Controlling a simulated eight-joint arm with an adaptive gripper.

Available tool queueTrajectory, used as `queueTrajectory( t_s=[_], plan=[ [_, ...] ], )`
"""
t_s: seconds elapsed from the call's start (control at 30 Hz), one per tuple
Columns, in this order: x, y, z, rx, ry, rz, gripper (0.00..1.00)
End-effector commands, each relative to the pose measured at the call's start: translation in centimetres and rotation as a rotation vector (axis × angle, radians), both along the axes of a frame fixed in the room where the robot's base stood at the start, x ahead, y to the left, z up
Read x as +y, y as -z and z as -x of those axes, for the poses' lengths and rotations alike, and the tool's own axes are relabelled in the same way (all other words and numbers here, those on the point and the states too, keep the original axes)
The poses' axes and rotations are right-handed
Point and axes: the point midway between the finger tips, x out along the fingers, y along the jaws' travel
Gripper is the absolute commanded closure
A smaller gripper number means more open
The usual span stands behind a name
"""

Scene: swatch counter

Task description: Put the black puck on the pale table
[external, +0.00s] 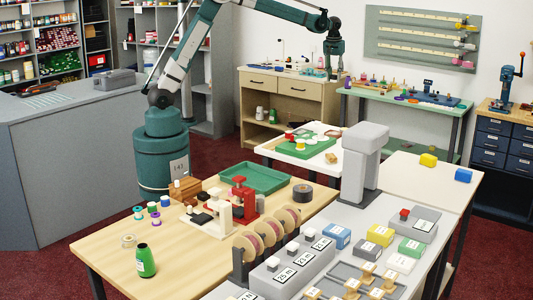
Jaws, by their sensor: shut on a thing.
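My gripper (335,74) hangs at the top centre, in front of the beige cabinet in the picture. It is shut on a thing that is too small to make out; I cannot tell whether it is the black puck. A dark round puck-like piece (303,192) lies on the light wooden table, right of the green tray, well below my gripper in the picture. A pale table (270,153) behind the wooden one bears a green board with small items. Another pale tabletop (440,188) at the right bears a yellow and a blue block. I cannot tell which one the task means.
The wooden table (105,252) also carries a green tray (262,178), a red press (241,196), spools and a green bottle (146,261). A tall grey machine (363,165) stands between the pale surfaces. The right pale tabletop has bare room at its front.

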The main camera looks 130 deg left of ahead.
Motion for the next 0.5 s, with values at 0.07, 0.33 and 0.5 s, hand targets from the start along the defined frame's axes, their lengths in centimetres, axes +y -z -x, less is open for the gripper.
queueTrajectory(
  t_s=[0.07,0.33,0.5],
  plan=[
    [-1.1,0.0,-1.5,0.0,0.017,0.0,0.85],
    [-5.4,0.0,-6.9,0.0,0.08,0.0,0.85],
    [-9.1,0.0,-11.0,0.0,0.131,0.0,0.85]
  ],
)
